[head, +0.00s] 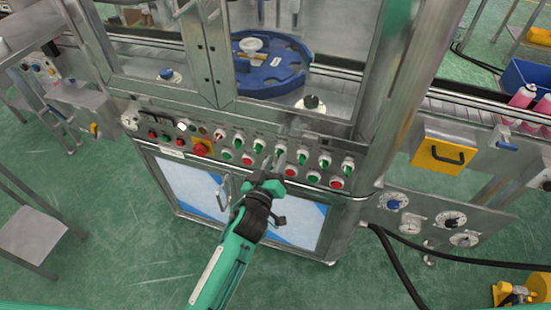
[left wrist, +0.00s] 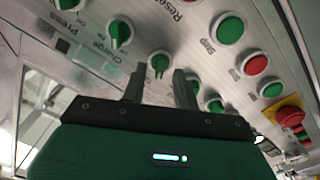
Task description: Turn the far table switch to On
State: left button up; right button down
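A row of green rotary switches with white rims (head: 302,156) runs along the sloped steel control panel (head: 245,163). Their labels are too small to read in the head view, so I cannot tell which one is the far table switch. My left gripper (head: 275,160) is in front of the middle of the row. In the left wrist view its two fingers (left wrist: 158,85) are apart, with nothing held. One green switch (left wrist: 158,64) shows in line with the gap between the fingertips; I cannot tell whether they touch it. My right gripper is out of view.
Red and green push buttons (head: 291,172) sit below the switches. A red emergency stop on a yellow base (head: 201,148) is at the panel's left. A blue round table (head: 270,72) stands behind the machine frame. A metal post (head: 392,90) rises at the right.

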pick_arm(q)
jog(key=shift+w+d, duration=0.2)
jog(key=shift+w, duration=0.3)
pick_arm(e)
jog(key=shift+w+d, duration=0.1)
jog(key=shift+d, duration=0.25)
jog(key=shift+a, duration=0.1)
